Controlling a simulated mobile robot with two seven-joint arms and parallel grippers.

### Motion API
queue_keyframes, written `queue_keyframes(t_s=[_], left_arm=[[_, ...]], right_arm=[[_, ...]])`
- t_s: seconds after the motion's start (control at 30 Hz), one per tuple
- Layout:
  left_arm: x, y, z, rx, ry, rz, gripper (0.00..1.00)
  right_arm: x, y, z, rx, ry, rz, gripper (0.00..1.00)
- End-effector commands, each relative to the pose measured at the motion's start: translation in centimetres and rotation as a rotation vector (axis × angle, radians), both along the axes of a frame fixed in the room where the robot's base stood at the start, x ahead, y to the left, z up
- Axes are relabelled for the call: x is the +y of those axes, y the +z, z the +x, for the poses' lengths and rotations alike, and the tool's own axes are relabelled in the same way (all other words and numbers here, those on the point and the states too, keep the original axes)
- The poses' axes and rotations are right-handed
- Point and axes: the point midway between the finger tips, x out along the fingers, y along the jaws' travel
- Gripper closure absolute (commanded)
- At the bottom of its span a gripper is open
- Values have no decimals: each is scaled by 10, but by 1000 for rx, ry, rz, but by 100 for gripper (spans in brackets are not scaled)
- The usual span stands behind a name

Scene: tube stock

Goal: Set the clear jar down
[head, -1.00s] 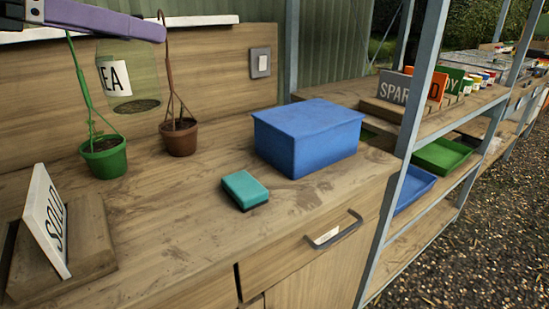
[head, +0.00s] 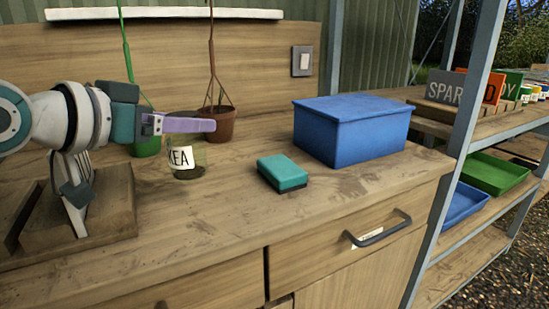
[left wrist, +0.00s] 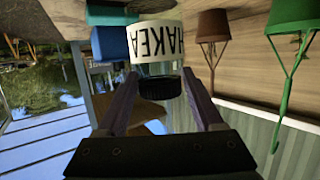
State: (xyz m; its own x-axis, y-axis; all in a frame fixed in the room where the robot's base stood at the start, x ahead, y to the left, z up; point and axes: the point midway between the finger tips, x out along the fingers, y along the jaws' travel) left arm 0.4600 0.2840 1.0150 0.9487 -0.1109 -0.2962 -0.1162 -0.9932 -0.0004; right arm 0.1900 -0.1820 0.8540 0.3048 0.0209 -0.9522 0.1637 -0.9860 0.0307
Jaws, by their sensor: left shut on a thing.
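The clear jar (head: 187,172) has a white label ending in "KEA" and dark contents low inside. It is upright, low over the wooden counter (head: 215,225), in front of the brown pot. I cannot tell whether its base touches the wood. My left gripper (head: 200,125), with purple fingers, is shut on the jar near its top. In the left wrist view the jar's label (left wrist: 157,42) shows between and beyond the two fingers (left wrist: 158,112), with a dark band next to it. My right gripper is not in view.
A teal sponge (head: 282,171) and blue box (head: 352,135) are right. The counter front is clear.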

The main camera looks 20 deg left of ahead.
Motion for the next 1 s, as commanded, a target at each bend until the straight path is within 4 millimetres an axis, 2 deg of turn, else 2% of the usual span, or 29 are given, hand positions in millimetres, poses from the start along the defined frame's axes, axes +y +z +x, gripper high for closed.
queue_keyframes(t_s=[0.13,0.33,0.77,0.8,0.9,1.0], left_arm=[[0,-13,0,-1,0,-1,100],[0,-45,0,-1,0,-1,100],[0,-52,0,-3,0,0,100],[0,-52,0,-1,0,0,28],[0,-51,0,-1,0,0,19],[0,-51,0,-1,0,0,19]], right_arm=[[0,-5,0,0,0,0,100],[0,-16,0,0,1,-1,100],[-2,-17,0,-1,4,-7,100],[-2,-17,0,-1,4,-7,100],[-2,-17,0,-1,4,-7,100],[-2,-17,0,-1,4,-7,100]])
